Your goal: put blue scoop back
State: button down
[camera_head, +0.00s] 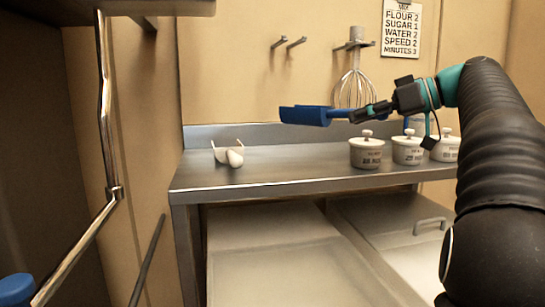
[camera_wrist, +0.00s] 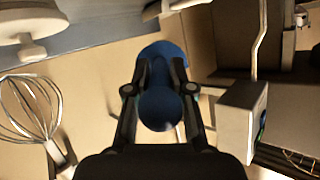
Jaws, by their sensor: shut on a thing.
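My gripper (camera_head: 372,112) is shut on the handle of the blue scoop (camera_head: 306,115). The scoop points left and is held in the air above the steel counter, in front of the wall. In the wrist view my gripper (camera_wrist: 160,95) has its fingers on either side of the blue scoop (camera_wrist: 162,108), seen end-on. A small white holder (camera_head: 230,155) stands on the counter's left part.
Several white lidded pots (camera_head: 367,153) stand on the counter (camera_head: 265,176) below my gripper. A wire whisk (camera_head: 354,88) hangs on the wall behind it. A recipe sign (camera_head: 402,28) is above right. The counter's middle is clear.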

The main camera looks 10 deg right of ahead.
send_over(316, 169)
notch_tip(316, 169, down, 7)
jog(key=shift+d+r+b, duration=0.1)
jog(key=shift+b, duration=0.2)
jog(key=shift+f+b, duration=0.35)
jog(key=shift+f, duration=1.7)
jog(key=shift+f, duration=0.25)
jog(key=c, duration=1)
grip_release()
jog(key=shift+r, duration=0.1)
jog(key=shift+r, duration=0.2)
jog(key=v, duration=1.2)
